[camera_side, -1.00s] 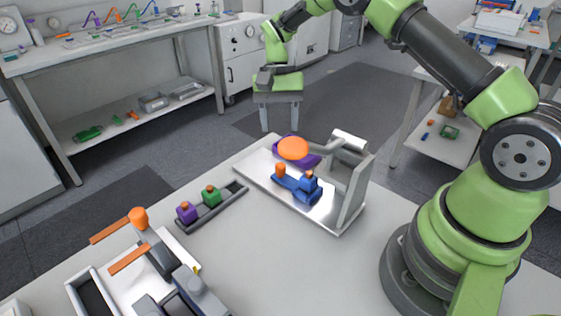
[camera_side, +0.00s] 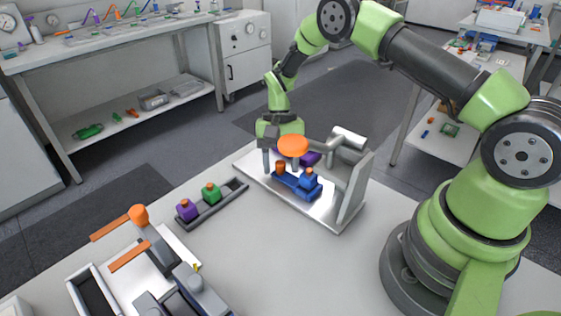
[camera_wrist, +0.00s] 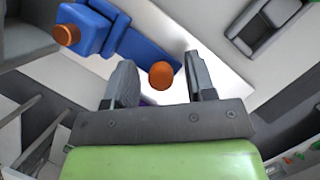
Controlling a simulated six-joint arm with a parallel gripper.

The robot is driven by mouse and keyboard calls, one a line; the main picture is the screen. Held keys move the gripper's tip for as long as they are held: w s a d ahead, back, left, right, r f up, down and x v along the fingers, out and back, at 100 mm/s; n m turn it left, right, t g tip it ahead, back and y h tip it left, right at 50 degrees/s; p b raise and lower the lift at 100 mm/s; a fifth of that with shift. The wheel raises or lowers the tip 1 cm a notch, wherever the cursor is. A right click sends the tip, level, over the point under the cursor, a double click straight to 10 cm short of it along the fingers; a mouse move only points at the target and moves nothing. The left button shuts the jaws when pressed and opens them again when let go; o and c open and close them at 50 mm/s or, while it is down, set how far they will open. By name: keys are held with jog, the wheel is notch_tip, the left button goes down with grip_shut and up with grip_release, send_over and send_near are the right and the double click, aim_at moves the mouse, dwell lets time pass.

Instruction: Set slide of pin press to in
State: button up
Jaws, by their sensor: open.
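The pin press (camera_side: 255,173) has a shiny metal base, an upright plate and a lever with an orange disc (camera_side: 293,146). Its blue slide (camera_side: 288,181) lies on the base and carries an orange knob (camera_side: 280,166); a blue block (camera_side: 308,181) with a small orange top sits at its right end. My gripper (camera_side: 281,167) is low over the far left part of the base, fingers pointing down; the disc partly hides it. In the wrist view my gripper (camera_wrist: 161,68) is open, with the orange knob (camera_wrist: 161,76) between its fingers and gaps on both sides.
A purple part (camera_side: 309,158) sits behind the slide. A grey tray (camera_side: 236,191) with a purple and a green block lies left of the press. A device with orange handles (camera_side: 138,216) stands at the front left. The table between them and my base is clear.

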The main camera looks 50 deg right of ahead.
aim_at(297, 183)
grip_shut()
jog(key=shift+s, duration=2.3)
grip_release()
jog(key=shift+w, duration=0.1)
